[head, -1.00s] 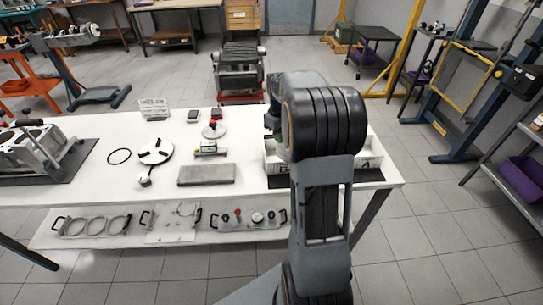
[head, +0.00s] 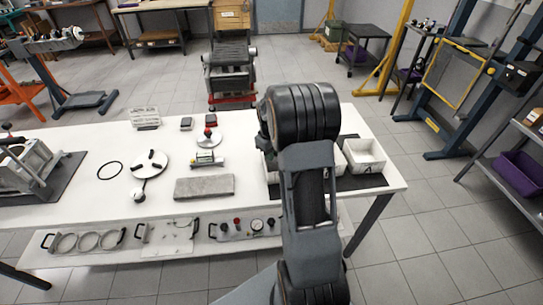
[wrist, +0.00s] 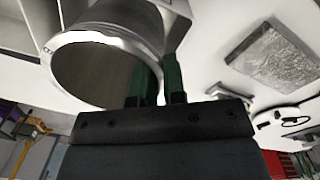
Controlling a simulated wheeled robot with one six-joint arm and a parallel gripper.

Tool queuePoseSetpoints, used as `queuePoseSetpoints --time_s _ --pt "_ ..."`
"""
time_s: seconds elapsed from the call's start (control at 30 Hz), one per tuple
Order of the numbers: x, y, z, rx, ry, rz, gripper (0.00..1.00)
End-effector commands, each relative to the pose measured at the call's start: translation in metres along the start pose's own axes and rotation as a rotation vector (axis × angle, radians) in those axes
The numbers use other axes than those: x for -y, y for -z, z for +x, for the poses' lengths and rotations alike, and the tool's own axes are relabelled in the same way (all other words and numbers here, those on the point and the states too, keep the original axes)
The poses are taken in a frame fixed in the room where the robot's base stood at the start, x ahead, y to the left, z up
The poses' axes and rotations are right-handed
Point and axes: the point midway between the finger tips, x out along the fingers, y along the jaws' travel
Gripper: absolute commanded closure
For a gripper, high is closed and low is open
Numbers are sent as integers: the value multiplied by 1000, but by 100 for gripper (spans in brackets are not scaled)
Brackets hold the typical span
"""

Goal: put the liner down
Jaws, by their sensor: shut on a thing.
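The liner (wrist: 96,72) is a shiny metal cylinder at the upper left of the wrist view, its open end towards the camera. My gripper (wrist: 156,70) is shut on the liner's wall, with one green finger inside the bore and the other outside. In the head view my own arm hides the gripper and the liner. I cannot tell whether the liner touches anything below it.
A white bin marked A (head: 365,155) stands on a dark mat at the bench's right end; neighbouring bins are partly hidden. A grey slab (head: 204,187), a round plate (head: 150,163) and a black ring (head: 109,170) lie to the left.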

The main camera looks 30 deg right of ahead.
Motion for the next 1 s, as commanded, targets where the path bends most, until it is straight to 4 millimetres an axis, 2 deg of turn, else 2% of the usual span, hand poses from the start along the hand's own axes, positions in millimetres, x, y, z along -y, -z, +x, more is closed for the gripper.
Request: queuePoseSetpoints --time_s 0.17,0.53,0.57,0.8,1.0 --pt "-1 0 12 -1 -1 2 100" --pt "-1 0 16 -2 -1 3 100" --pt "-1 -1 16 0 0 4 87" --pt "-1 -1 15 0 0 4 64" --pt "-1 -1 15 0 0 3 63"
